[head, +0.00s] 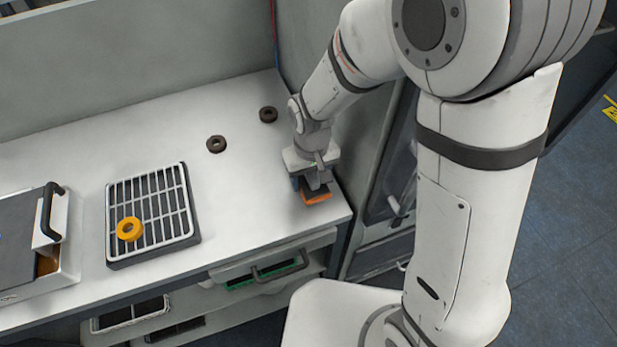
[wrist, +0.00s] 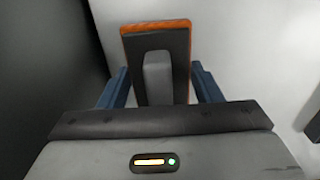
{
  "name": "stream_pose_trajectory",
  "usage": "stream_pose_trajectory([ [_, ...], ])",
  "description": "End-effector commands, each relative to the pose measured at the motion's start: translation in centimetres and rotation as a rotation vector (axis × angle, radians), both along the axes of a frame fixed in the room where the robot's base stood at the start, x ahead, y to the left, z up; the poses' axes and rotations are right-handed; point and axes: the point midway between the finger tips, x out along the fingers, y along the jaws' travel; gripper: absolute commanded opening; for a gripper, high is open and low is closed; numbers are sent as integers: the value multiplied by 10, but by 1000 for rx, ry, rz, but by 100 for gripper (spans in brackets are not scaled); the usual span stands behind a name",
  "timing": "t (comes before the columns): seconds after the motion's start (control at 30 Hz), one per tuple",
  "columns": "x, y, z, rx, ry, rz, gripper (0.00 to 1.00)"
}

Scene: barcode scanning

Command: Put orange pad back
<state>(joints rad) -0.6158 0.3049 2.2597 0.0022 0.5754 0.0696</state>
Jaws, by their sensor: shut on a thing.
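The orange pad (head: 316,197) is at the right end of the white worktop, under my gripper (head: 314,184). In the wrist view the pad (wrist: 156,25) shows as an orange rim around a dark plate with a grey raised grip. The blue fingers of my gripper (wrist: 157,88) are on both sides of the grey grip and shut on it. The pad is at or just above the worktop; I cannot tell if it touches.
A slotted tray (head: 190,238) with a yellow ring (head: 129,229) stands on the worktop (head: 255,210). Two dark rings (head: 216,144) lie further back. A box with a black handle (head: 50,210) is at the left. The worktop between tray and gripper is clear.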

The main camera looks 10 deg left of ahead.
Motion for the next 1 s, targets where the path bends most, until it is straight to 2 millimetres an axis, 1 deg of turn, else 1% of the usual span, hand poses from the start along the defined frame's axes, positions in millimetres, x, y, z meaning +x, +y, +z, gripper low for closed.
stream_pose_trajectory([
  [0.03, 0, 0, -6, -2, 3, 0, 34],
  [0.1, 0, 0, -10, -1, 1, 1, 34],
  [0.33, 0, 1, -11, 1, -1, 1, 34],
  [0.47, 0, 1, -15, 1, -1, 1, 34],
  [0.5, 0, 1, -14, 1, -1, 2, 61],
  [0.73, 0, 1, -13, 1, -1, 2, 80],
  [1.0, -1, 1, -12, 1, -1, 3, 80],
])
